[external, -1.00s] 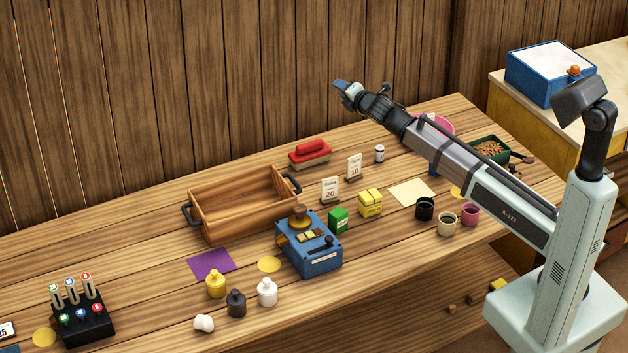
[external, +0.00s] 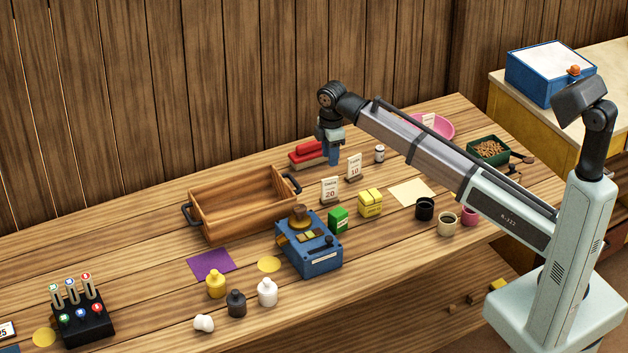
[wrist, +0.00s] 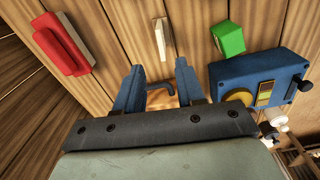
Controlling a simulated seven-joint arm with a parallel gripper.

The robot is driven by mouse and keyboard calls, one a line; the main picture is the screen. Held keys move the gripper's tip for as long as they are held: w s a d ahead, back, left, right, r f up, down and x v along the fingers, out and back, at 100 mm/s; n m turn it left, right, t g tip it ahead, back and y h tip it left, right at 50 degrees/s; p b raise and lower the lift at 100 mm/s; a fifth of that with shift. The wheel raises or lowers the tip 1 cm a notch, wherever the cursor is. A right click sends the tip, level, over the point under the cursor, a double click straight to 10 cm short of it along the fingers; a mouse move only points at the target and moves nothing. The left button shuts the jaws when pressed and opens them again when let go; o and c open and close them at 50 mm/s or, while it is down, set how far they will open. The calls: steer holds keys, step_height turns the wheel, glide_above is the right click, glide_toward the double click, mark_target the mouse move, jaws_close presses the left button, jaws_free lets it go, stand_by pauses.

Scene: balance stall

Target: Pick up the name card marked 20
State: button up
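The name card marked 20 (external: 330,189) is a white upright card on a small dark base, standing right of the wooden tray. In the wrist view a pale card (wrist: 160,38) stands ahead of the fingertips, seen from above; its marking cannot be read, but its place between the red block and green box fits card 20. A similar card marked 10 (external: 354,165) stands just behind and right of it. My gripper (external: 333,157) points down, above the table, and looks slightly behind the cards. In the wrist view its blue fingers (wrist: 160,72) are apart with nothing held between them.
The wooden tray (external: 196,222) has dark handles, one (wrist: 160,95) showing between my fingers. A red block-like item (external: 309,153) is close behind my gripper. A green box (external: 338,219), yellow box (external: 370,204) and blue device (external: 312,255) stand in front of the cards.

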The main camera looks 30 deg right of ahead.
glide_above(330, 198)
step_height(330, 198, down, 8)
steer(key=shift+s+a+r, duration=0.1)
steer(key=shift+r, duration=0.1)
steer(key=shift+w+f, duration=0.15)
steer(key=shift+f, duration=1.4)
steer(key=shift+w+f, duration=0.15)
steer(key=shift+f, duration=1.4)
jaws_close()
